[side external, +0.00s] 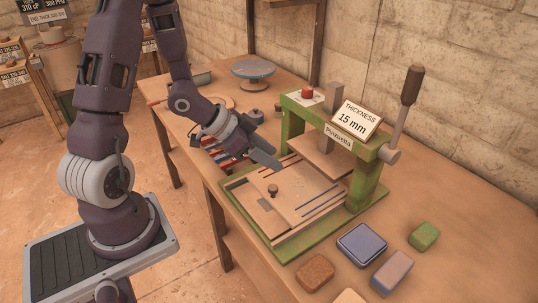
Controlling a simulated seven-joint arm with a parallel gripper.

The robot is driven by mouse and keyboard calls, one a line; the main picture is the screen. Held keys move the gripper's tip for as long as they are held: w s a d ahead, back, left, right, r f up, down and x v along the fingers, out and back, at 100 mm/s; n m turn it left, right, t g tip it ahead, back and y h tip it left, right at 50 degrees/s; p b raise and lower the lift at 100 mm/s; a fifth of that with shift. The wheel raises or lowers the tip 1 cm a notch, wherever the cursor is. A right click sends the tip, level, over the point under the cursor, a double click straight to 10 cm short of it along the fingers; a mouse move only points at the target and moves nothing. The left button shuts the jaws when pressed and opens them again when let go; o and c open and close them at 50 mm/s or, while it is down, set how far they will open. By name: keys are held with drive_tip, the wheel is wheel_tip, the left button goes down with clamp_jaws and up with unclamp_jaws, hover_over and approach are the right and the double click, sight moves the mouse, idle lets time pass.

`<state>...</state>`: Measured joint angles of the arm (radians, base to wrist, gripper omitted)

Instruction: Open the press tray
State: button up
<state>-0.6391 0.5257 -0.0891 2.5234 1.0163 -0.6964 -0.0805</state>
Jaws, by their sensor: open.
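The green press (369,190) stands on the wooden table with its lever (405,110) upright at the right. The flat wooden press tray (252,201) lies on the press base, with a small dark knob (272,190) standing on it. The tray's far part lies under the press plate (322,155). My gripper (277,167) is open above the back left edge of the tray, apart from the knob. Its fingers are seen edge-on and partly overlap each other.
A sign (353,119) on the press reads "THICKNESS 15 mm". A blue tray (362,245), a green block (424,236), a brown block (315,272) and a greyish block (391,272) lie in front. A blue-topped turntable (254,70) stands behind. Red-and-blue striped items (217,152) lie near my wrist.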

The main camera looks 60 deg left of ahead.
sight(273, 187)
drive_tip(key=shift+o, duration=0.4)
drive_tip(key=f+m+g+y, duration=0.1)
drive_tip(key=m+g, duration=0.1)
drive_tip(key=m, duration=0.5)
drive_tip(key=w+m+g+y, duration=0.1)
drive_tip(key=m+g, duration=0.2)
drive_tip(key=m, duration=0.4)
drive_tip(key=f+m+g+y, duration=0.1)
drive_tip(key=m+g, duration=0.2)
drive_tip(key=m, duration=0.5)
drive_tip(key=shift+w+d+f+y, duration=0.1)
drive_tip(key=shift+w+f+y, duration=0.05)
drive_tip(key=shift+f+y, duration=0.2)
drive_tip(key=shift+d+f+m, duration=0.15)
drive_tip(key=shift+f+m, duration=0.05)
drive_tip(key=shift+m, duration=0.1)
wheel_tip(273, 187, down, 7)
drive_tip(key=shift+r, duration=0.2)
